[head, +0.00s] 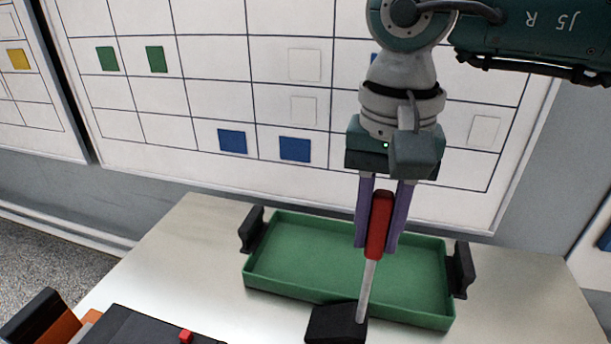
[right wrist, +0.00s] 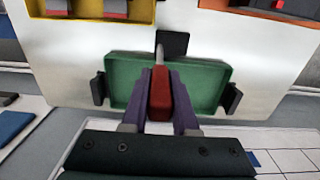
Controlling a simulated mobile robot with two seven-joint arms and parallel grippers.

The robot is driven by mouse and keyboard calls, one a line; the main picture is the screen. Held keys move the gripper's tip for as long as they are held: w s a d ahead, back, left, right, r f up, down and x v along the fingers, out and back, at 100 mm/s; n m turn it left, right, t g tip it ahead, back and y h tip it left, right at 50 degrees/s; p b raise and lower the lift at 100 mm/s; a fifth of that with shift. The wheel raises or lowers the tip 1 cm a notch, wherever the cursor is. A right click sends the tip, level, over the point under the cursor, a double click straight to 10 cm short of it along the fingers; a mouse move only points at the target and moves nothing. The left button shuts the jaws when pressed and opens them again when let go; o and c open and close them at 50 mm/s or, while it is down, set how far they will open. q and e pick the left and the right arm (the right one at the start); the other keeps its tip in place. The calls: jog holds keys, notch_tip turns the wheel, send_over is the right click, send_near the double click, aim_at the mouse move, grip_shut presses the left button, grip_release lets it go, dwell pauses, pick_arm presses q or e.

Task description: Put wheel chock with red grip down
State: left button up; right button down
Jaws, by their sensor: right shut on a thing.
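The wheel chock (head: 335,325) is a black block with a thin pale rod rising to a red grip (head: 379,222). My right gripper (head: 377,243) points down and its purple fingers are shut on the red grip. In the head view the black block overlaps the near wall of the green tray; I cannot tell whether it touches the table. In the right wrist view the red grip (right wrist: 160,95) sits between the fingers, with the black block (right wrist: 173,43) beyond the tray's edge. My left gripper is not in view.
An empty green tray (head: 300,245) with black end handles stands on the pale table (head: 190,240). A black box with a red knob (head: 186,337) is at lower left. A whiteboard (head: 200,90) with coloured squares stands behind. Bare table lies left of the tray.

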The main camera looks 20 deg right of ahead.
jog(key=shift+w, duration=0.1)
jog(key=shift+f, duration=0.1)
jog(key=c, duration=1.1)
grip_release()
jog(key=o, duration=0.4)
